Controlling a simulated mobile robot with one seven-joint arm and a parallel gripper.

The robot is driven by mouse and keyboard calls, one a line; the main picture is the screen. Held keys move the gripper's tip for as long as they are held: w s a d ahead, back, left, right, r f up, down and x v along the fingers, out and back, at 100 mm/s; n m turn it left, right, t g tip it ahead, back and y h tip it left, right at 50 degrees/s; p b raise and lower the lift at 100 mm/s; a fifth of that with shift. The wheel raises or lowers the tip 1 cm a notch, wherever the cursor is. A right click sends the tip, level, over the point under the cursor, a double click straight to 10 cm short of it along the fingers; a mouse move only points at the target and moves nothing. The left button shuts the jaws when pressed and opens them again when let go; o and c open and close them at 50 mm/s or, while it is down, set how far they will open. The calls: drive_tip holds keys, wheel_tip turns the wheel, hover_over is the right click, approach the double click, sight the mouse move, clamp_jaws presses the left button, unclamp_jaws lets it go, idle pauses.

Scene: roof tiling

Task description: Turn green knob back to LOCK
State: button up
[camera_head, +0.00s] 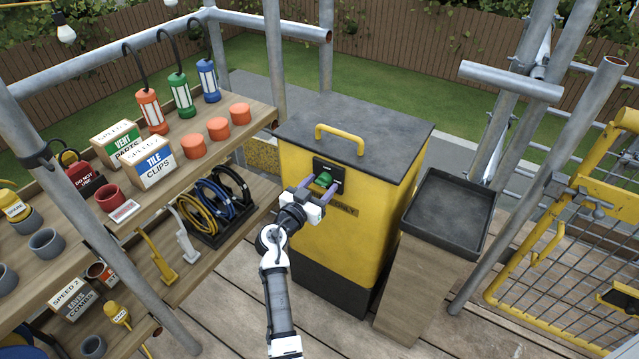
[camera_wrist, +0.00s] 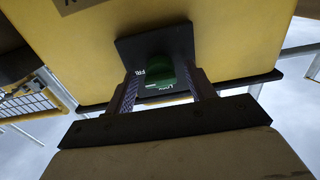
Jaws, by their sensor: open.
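The green knob (camera_head: 323,179) sits on a dark plate (camera_head: 329,170) on the front of the yellow cabinet (camera_head: 352,236). My gripper (camera_head: 322,189) is open in front of the plate, with one purple finger on each side of the knob. In the wrist view the green knob (camera_wrist: 160,70) lies between the two fingers of my gripper (camera_wrist: 163,85); whether they touch it I cannot tell. White lettering shows on the plate beside the knob, partly hidden, so which mark the knob points to is unclear.
The cabinet's dark lid has a yellow handle (camera_head: 340,138). A black tray (camera_head: 449,212) on a wooden stand is to the right. Wooden shelves (camera_head: 190,165) with lamps, boxes and cups are at left. Scaffold poles and a yellow mesh gate (camera_head: 570,265) stand at right.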

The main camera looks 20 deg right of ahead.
drive_tip(key=shift+w+d, duration=0.1)
drive_tip(key=c, duration=1)
drive_tip(key=shift+o, duration=0.2)
drive_tip(key=n, duration=1.3)
drive_tip(key=shift+r+n+b, duration=0.15)
drive_tip(key=shift+n+b, duration=0.25)
drive_tip(key=shift+n+p, duration=0.8)
drive_tip(key=shift+n, duration=1.3)
